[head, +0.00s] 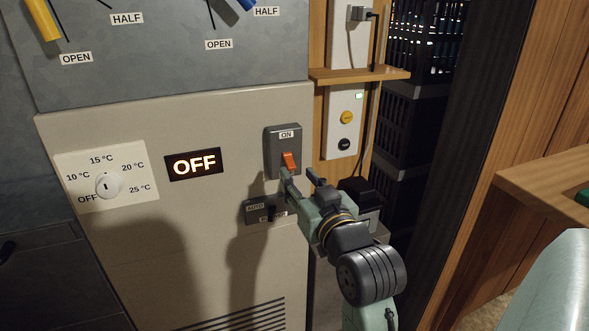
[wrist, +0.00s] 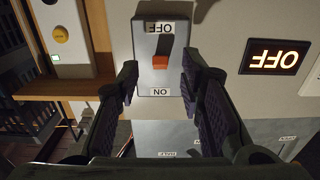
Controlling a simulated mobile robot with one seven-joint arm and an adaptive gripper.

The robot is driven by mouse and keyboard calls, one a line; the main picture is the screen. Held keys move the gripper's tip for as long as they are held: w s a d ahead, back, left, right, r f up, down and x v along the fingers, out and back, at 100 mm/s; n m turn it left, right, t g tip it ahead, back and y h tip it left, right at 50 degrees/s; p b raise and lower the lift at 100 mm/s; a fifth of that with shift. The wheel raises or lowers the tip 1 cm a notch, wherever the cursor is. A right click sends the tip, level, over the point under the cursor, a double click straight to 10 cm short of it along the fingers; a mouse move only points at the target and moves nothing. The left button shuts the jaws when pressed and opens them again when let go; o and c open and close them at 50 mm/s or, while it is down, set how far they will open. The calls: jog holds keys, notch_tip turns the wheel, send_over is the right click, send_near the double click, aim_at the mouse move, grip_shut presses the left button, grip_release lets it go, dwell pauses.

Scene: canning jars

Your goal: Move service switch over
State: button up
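The switch (head: 283,150) is a grey plate with an orange-tipped lever (head: 289,161) on the beige cabinet front, with an ON label above the lever. In the wrist view the switch plate (wrist: 145,60) appears upside down, its OFF label at the top and ON at the bottom, with the orange tip (wrist: 160,62) between them. A lit display (head: 194,164) reads OFF. My gripper (head: 299,178) is open and empty, close to the plate's lower part. In the wrist view my fingers (wrist: 159,80) stand either side of the lever, with no visible contact.
A small selector (head: 267,211) labelled AUTO sits just below, its other label partly hidden. A temperature dial (head: 107,186) is at the left. A box with yellow and black buttons (head: 344,122) and a wooden shelf (head: 360,75) flank the switch on the right. Dark crates stand beyond.

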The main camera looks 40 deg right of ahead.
aim_at(292, 170)
jog(key=shift+x, duration=1.7)
grip_shut()
